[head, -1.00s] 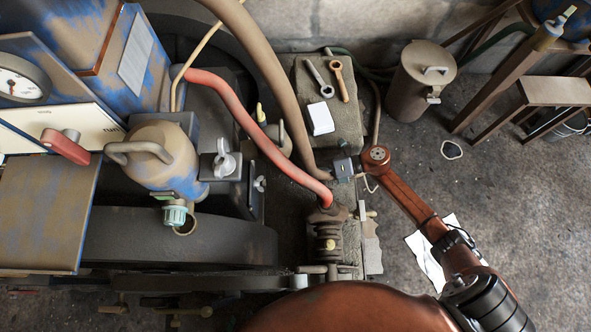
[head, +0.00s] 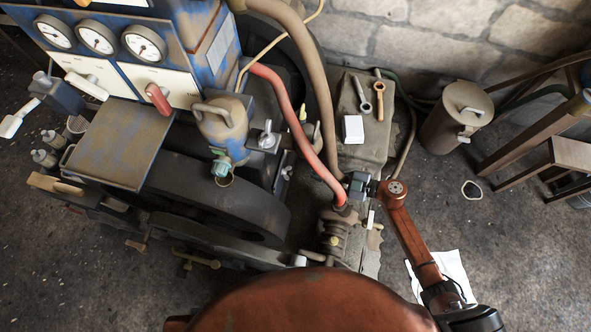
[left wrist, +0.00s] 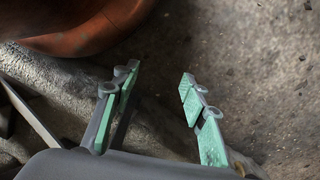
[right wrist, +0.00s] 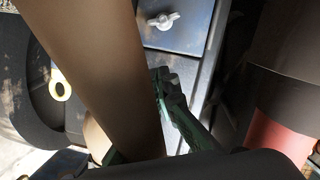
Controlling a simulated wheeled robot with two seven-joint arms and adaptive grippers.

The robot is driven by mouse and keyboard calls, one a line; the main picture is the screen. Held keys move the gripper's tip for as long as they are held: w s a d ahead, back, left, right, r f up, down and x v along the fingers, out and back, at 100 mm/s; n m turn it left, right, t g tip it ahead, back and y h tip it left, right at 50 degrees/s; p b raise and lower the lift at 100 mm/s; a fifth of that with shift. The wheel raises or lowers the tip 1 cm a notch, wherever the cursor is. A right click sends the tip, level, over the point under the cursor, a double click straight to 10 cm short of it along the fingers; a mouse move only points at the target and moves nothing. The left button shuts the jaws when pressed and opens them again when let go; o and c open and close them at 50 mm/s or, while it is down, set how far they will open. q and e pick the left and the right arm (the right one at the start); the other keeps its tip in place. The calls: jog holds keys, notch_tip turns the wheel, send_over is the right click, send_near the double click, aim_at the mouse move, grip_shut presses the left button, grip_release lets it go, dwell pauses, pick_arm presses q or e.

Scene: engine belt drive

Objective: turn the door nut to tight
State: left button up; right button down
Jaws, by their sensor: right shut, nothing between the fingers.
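The door nut, a pale grey wing nut (head: 267,140), sits on the dark block right of the tan canister in the head view. A wing nut (right wrist: 163,20) also shows on a grey-blue plate at the top of the right wrist view. My right gripper (head: 357,185) is beside the hoses in the head view, right of and below the nut and apart from it. In the right wrist view its green fingers (right wrist: 164,82) are shut and empty below the nut, partly hidden by a thick brown hose. My left gripper (left wrist: 158,92) is open and empty above the floor.
The brown hose (head: 318,100) and red hose (head: 290,110) run between the nut and my right arm. The tan canister (head: 220,125) stands left of the nut. Spanners (head: 362,97) and a white box (head: 353,129) lie on the stone block (head: 370,155).

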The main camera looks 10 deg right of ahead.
jog(key=b+x, duration=0.4)
jog(key=x, duration=0.5)
jog(key=shift+f, duration=0.15)
jog(key=f+b, duration=0.1)
jog(key=w+f, duration=0.1)
jog(key=f+b, duration=0.1)
jog(key=shift+w+a+f+b, duration=0.1)
jog(key=shift+w+b, duration=0.25)
pick_arm(q)
jog(key=w+d+f+t+h, duration=0.2)
jog(key=w+d+f+t, duration=0.2)
jog(key=w+d+f, duration=0.3)
jog(key=shift+w+d+t, duration=0.35)
jog(key=shift+w+t, duration=0.05)
jog(key=shift+w, duration=0.9)
pick_arm(e)
jog(key=shift+w+f, duration=0.1)
pick_arm(q)
jog(key=shift+r, duration=0.1)
